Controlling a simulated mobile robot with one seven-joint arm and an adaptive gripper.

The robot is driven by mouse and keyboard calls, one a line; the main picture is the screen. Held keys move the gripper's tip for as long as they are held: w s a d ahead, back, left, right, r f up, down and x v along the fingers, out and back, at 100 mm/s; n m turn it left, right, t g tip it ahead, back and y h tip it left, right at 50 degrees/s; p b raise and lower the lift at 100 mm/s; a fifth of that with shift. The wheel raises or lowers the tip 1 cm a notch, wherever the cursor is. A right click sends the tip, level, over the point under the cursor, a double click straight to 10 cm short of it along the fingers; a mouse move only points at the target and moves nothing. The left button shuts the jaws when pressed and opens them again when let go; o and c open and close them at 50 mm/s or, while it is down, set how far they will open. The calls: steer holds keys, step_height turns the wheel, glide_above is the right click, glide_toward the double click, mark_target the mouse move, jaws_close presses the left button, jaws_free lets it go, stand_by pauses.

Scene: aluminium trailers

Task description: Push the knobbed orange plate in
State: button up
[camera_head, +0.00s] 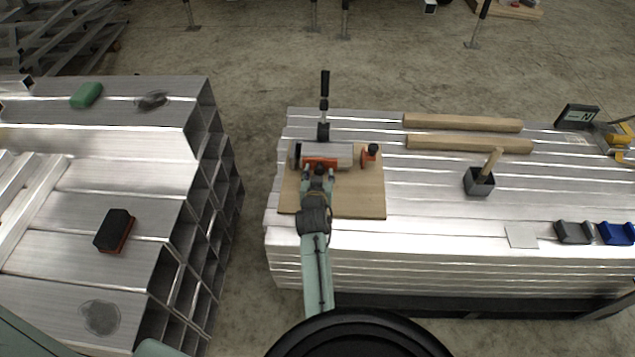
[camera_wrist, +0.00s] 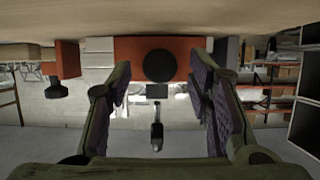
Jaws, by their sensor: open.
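An orange plate with a round black knob (camera_head: 311,163) stands at the front of a fixture on a wooden board. In the wrist view this plate (camera_wrist: 126,50) faces me, with its knob (camera_wrist: 159,66) near the middle. My gripper (camera_head: 319,178) is open in front of it, and in the wrist view its fingers (camera_wrist: 160,80) are spread to the left and right of the knob. I see no clear contact. A grey metal block (camera_head: 342,150) lies just behind the plate. A second orange piece with a black knob (camera_head: 370,154) stands at the block's right end; it also shows in the wrist view (camera_wrist: 67,60).
The wooden board (camera_head: 355,200) lies on stacked aluminium beams. An upright black handle (camera_head: 325,85) rises behind the fixture. A gap separates the left stack, which holds a brush (camera_head: 115,230).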

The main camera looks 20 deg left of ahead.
steer(key=v, duration=1)
steer(key=shift+s+d+r, duration=0.1)
steer(key=shift+s+d, duration=0.05)
steer(key=shift+s, duration=0.2)
